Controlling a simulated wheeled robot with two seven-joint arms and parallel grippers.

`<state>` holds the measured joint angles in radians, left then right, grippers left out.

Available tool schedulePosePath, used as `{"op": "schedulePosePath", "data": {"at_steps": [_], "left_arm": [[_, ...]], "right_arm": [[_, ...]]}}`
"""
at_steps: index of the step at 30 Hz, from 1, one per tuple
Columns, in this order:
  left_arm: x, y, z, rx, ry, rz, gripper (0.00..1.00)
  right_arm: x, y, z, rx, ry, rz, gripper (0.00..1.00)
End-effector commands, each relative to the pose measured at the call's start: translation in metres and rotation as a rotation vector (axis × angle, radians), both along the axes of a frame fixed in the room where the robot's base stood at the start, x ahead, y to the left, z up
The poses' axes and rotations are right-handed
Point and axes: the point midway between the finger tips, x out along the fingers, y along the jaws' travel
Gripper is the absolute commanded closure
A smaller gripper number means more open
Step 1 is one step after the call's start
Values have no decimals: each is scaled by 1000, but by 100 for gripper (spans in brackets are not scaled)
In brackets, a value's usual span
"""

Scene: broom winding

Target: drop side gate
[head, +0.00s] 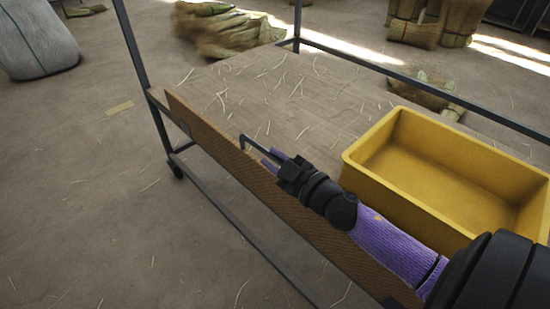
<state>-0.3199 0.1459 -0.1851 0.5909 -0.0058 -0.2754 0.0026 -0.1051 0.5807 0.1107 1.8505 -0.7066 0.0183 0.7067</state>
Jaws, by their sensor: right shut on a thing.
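The side gate (225,151) is a long brown board standing upright along the near edge of the cart's wooden deck (330,85). A dark bent metal handle or rod (247,141) shows at the board's top edge. My right gripper (268,154) is at this edge, around the middle of the board, and is shut on the side gate or its handle; the exact contact is small and partly hidden by the gripper. My right arm covers the near part of the board. My left gripper is not in view.
A yellow bin (370,185) stands on the deck at right, close beside my right arm. Loose straw lies on the deck. Dark metal posts and rails (133,45) frame the cart. Straw bundles (225,30) and a grey sack (35,40) lie on the floor. Floor at left is mostly clear.

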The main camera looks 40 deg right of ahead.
Motion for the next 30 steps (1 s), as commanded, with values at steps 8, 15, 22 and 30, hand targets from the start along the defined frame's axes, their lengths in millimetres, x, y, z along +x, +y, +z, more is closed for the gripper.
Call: {"op": "schedulePosePath", "data": {"at_steps": [8,15,22,30], "left_arm": [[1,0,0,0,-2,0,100],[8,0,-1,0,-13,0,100],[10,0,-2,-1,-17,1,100],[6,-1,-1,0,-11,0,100]], "right_arm": [[1,-3,4,-7,-7,-8,100],[1,-4,4,-7,-9,-9,100],[1,-4,5,-8,-9,-9,100],[1,-4,5,-10,-9,-9,100]]}}
